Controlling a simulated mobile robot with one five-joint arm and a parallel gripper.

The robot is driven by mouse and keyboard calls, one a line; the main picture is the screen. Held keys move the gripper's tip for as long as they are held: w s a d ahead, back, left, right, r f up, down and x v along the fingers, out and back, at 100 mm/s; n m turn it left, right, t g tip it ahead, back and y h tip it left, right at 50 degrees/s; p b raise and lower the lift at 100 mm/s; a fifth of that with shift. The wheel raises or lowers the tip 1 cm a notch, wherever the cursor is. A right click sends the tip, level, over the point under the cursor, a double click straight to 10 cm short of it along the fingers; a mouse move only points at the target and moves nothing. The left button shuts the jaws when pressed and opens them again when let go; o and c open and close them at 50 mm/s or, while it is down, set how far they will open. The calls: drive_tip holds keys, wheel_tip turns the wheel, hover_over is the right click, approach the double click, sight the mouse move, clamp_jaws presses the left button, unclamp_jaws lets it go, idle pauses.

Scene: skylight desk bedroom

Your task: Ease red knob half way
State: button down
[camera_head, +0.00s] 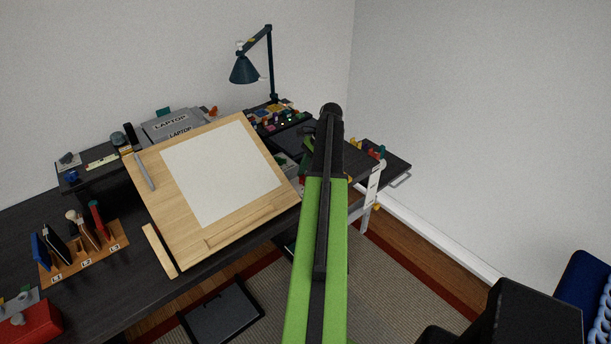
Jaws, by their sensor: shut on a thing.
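My arm reaches forward from the bottom middle over the right end of the desk. My gripper (309,131) is at its far end, close to the control panel (285,118) with small coloured buttons and lights. Most of the gripper is hidden by my own dark wrist. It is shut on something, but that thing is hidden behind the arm. I cannot make out the red knob for certain or how far it is turned.
A tilted drawing board (235,225) with white paper fills the middle of the desk. A dark lamp (246,70) stands behind the panel. A wooden tool rack (85,252) is at left. A drawer (395,172) sticks out at right, beyond my arm. Open floor (395,285) lies at lower right.

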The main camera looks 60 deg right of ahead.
idle(0.4)
drive_tip(key=c, duration=0.8)
unclamp_jaws()
drive_tip(key=shift+c, duration=0.2)
drive_tip(key=shift+r, duration=0.1)
drive_tip(key=p+v, duration=1.6)
drive_tip(key=v, duration=0.1)
drive_tip(key=shift+r, duration=0.2)
